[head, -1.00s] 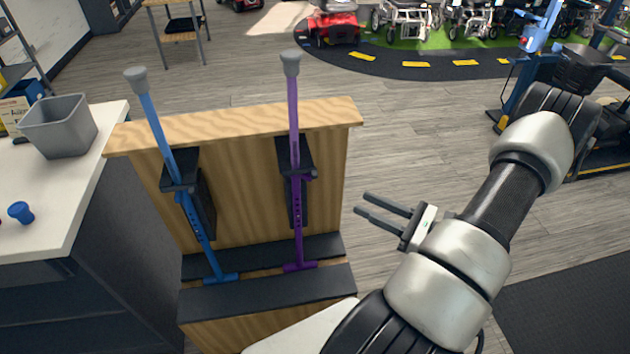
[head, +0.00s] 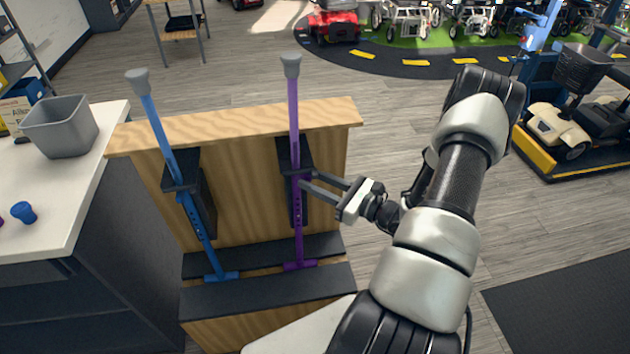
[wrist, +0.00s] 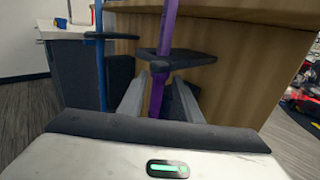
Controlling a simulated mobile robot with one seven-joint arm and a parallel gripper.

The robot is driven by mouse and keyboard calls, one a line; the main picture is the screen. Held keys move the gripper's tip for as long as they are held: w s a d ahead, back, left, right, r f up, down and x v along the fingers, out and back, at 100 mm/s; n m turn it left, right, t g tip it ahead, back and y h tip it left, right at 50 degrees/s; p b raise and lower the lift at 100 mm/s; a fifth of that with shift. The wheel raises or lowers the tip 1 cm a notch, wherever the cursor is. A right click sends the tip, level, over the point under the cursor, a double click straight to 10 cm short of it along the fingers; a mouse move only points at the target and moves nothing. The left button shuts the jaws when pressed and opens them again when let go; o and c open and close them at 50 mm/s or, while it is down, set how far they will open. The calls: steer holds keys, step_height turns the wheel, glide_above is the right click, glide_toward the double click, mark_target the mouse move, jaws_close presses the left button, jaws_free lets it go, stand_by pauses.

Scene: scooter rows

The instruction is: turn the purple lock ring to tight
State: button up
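A purple crutch-like pole (head: 294,110) with a grey top stands upright in a wooden stand, held by a black bracket (head: 283,150). Its lock ring (head: 299,181) seems to be the purple part just below the bracket top; my fingertips partly hide it and its setting cannot be read. My gripper (head: 308,178) reaches in from the right at that height. In the wrist view my gripper (wrist: 159,88) has its fingers apart, one on each side of the purple pole (wrist: 157,96), just below the black bracket plate (wrist: 180,58). I see no clear contact.
A blue pole (head: 158,130) leans in its own bracket to the left on the wooden stand (head: 245,120). A white counter (head: 60,190) with a grey bin (head: 60,127) and a blue knob (head: 23,212) is farther left. Floor right of the stand is open.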

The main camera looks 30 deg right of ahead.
mark_target(297, 177)
jaws_close()
steer(key=a+m+h, duration=0.1)
steer(key=h, duration=0.1)
steer(key=m+t+h+p, duration=0.1)
steer(key=m+h, duration=0.1)
steer(key=s+a+m+t+h, duration=0.1)
steer(key=h, duration=0.1)
steer(key=shift+a+m+h, duration=0.3)
steer(key=shift+m+h, duration=0.1)
steer(key=m+h+p, duration=0.1)
steer(key=h, duration=0.1)
steer(key=a+m+h+p, duration=0.1)
steer(key=shift+a+r+h, duration=0.1)
steer(key=shift+a+h, duration=0.05)
steer(key=shift+h, duration=0.25)
steer(key=shift+w+a+m+g+h+p, duration=0.15)
steer(key=shift+a+m+h+p, duration=0.15)
steer(key=shift+m+h+p, duration=0.55)
steer(key=shift+w+a+m+g+h+p, duration=0.15)
steer(key=shift+a+m+h+p, duration=0.15)
steer(key=shift+m+h, duration=0.6)
steer(key=shift+s+h, duration=0.1)
steer(key=shift+h, duration=0.25)
